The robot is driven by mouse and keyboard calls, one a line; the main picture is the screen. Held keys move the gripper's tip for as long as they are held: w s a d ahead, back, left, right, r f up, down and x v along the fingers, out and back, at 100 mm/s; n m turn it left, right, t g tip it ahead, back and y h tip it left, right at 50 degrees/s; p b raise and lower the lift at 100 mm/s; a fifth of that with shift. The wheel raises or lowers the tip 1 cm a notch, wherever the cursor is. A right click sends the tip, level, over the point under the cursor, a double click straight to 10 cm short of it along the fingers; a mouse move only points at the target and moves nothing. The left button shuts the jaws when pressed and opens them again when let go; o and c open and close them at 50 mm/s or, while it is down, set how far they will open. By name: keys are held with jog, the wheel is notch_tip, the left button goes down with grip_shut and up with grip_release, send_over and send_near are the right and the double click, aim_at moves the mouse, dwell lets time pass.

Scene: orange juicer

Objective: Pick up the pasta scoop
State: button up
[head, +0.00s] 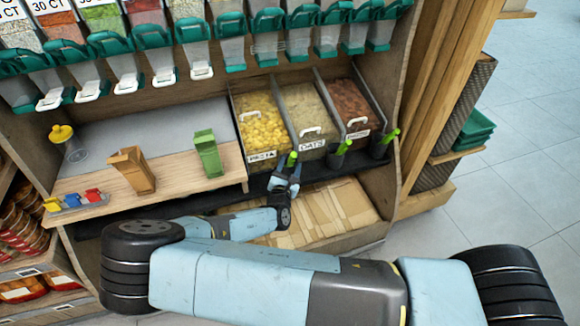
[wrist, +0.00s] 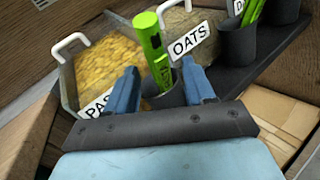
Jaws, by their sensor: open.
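The pasta scoop's green handle (wrist: 152,50) stands up, slightly tilted, out of a dark cup (wrist: 166,97) in front of the bins in the wrist view. In the head view, the handle (head: 291,159) shows just beyond my gripper, in front of the pasta bin (head: 259,118). My gripper (wrist: 160,78) is open, with one blue finger on each side of the handle's lower part in the picture. I cannot tell whether either finger touches it. The gripper (head: 285,177) also shows in the head view. The scoop's lower end is hidden in the cup.
Two more green-handled scoops (head: 342,147) (head: 389,137) stand in cups to the right. Oats (head: 306,107) and a brown-filled bin (head: 352,98) sit beside the pasta. Dispensers (head: 152,44) hang above. A wooden shelf (head: 180,185) with cartons is at left; cardboard (head: 325,212) lies below.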

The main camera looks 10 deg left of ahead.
jog(key=shift+w+r, duration=0.15)
jog(key=shift+w, duration=1.15)
jog(key=shift+w+r, duration=0.15)
jog(key=shift+w, duration=1.15)
jog(key=shift+c, duration=0.5)
grip_shut()
